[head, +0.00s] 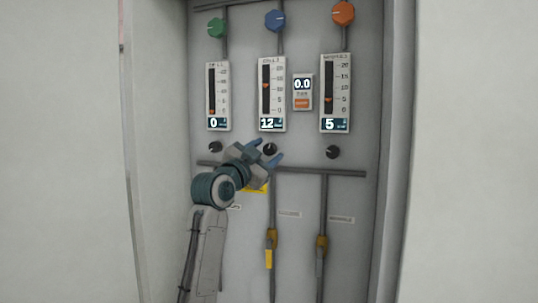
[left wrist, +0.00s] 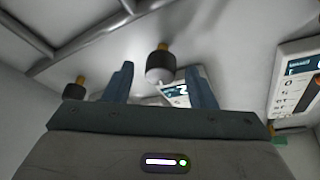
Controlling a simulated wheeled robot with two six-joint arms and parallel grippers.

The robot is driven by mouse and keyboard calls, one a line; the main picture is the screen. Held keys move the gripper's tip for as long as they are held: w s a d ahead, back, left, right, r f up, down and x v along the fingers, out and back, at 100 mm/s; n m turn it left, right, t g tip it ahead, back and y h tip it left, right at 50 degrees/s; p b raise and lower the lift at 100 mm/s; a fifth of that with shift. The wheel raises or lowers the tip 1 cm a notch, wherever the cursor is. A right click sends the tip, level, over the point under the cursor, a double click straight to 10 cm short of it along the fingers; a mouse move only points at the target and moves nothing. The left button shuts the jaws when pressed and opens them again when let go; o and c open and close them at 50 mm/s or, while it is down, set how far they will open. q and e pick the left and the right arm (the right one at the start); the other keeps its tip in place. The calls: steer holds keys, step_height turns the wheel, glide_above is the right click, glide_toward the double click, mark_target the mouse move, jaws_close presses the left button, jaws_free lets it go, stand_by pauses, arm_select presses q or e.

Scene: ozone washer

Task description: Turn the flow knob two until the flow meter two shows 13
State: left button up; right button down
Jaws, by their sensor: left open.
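The middle flow meter (head: 271,93), taken as flow meter two, reads 12 on its display (head: 271,124). Its black flow knob (head: 270,149) is just below it. My left gripper (head: 267,150) is open at this knob, one finger on either side in the picture. In the left wrist view, the dark knob (left wrist: 160,66) shows between the two blue fingertips, with gaps on both sides. I cannot tell how deep the fingers reach around it. My right gripper is not in view.
The left meter (head: 218,95) reads 0 and the right meter (head: 335,92) reads 5. Black knobs sit at left (head: 215,147) and right (head: 333,152). A small box (head: 302,91) shows 0.0. A horizontal pipe (head: 320,172) runs below the knobs. Cabinet walls flank the panel.

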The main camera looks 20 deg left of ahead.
arm_select(q)
steer(key=b+v, duration=0.3)
steer(key=v, duration=0.6)
steer(key=shift+b, duration=0.4)
